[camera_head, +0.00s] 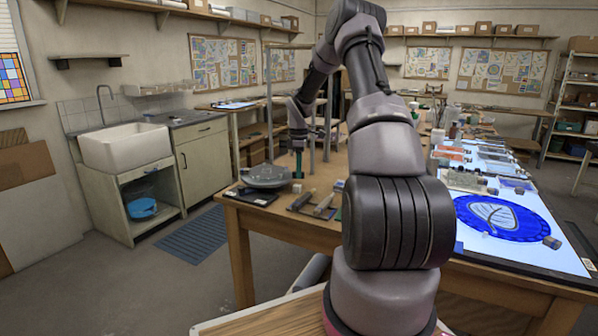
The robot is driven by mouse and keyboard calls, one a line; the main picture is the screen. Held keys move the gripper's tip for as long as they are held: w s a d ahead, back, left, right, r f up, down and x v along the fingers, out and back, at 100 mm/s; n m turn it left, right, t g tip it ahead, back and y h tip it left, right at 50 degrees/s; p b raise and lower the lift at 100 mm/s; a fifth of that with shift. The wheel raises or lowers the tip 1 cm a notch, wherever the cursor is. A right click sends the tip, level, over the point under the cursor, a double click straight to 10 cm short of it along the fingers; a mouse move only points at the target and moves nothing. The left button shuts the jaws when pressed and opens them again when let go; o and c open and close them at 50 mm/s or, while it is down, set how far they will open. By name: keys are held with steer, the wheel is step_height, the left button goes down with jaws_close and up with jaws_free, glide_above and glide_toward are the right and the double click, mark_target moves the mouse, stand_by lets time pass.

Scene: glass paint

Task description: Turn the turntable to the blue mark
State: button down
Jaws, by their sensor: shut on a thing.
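The turntable (262,178) is a grey round disc on the left end of the wooden workbench. My gripper (298,172) points down at the turntable's right edge. A dark green upright part shows at its tips, and it is too small to tell whether this belongs to the gripper or to what it holds. The gripper is shut and appears to hold the turntable at that edge, though the contact is too small to see clearly. I cannot make out a blue mark on the turntable.
Small tools (318,202) lie just right of the turntable on the workbench (290,228). A lit panel (490,251) with a blue round leaf design (503,218) is at the right. Bottles (437,137) stand behind. A sink (125,147) is at the left.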

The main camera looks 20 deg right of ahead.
steer(key=w+n, duration=0.2)
steer(key=w+d+n, duration=0.1)
steer(key=w+n, duration=0.1)
steer(key=shift+w+d, duration=0.1)
steer(key=c, duration=0.7)
jaws_free()
step_height(320, 180, up, 11)
steer(key=shift+f, duration=0.1)
